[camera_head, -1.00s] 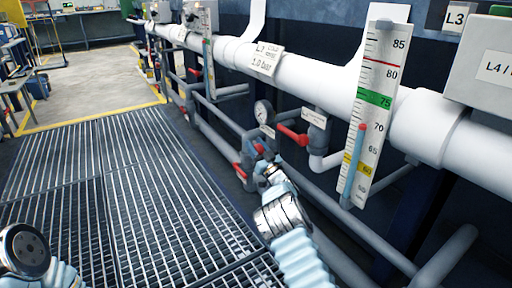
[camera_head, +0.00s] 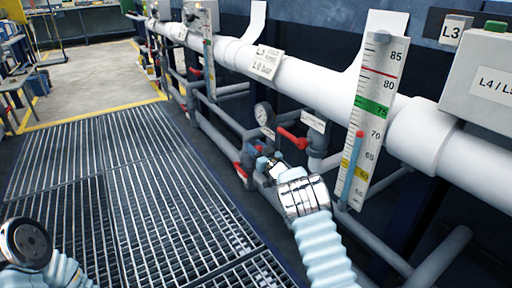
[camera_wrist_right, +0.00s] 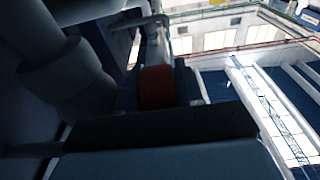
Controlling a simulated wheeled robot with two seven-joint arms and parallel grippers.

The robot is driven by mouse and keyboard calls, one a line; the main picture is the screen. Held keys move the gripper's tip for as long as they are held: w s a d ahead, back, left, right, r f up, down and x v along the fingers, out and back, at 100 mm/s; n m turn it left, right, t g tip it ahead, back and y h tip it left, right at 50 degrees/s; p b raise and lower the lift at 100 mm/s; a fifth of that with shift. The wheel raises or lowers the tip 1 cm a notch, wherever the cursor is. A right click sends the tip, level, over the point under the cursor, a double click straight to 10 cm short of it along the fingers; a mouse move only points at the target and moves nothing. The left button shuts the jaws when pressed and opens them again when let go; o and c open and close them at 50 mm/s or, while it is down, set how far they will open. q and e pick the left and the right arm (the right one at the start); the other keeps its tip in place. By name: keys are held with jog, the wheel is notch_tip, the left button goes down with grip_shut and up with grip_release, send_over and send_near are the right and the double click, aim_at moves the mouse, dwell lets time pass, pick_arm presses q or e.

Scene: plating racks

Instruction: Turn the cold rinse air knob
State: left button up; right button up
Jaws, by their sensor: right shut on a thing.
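My right gripper (camera_head: 262,158) is at a small fitting on the pipework, below the pressure gauge and left of a red lever. It is shut on a red, round knob (camera_wrist_right: 157,88), which shows in the right wrist view just beyond a dark finger. In the head view the gripper and wrist mostly hide this knob, and I cannot read a label on it. A pressure gauge (camera_head: 263,114) with a white dial stands just above. My left gripper is not in view; only part of my left arm shows at the lower left.
A red lever (camera_head: 292,138) sits close to the right of the gripper. A tall level scale (camera_head: 374,120) stands to the right of my right forearm. A thick white pipe (camera_head: 310,78) runs above. The floor grating (camera_head: 110,190) to the left is clear.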

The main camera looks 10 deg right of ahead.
jog(key=o, duration=0.7)
jog(key=v, duration=1.2)
jog(key=shift+p, duration=0.4)
jog(key=shift+s, duration=0.15)
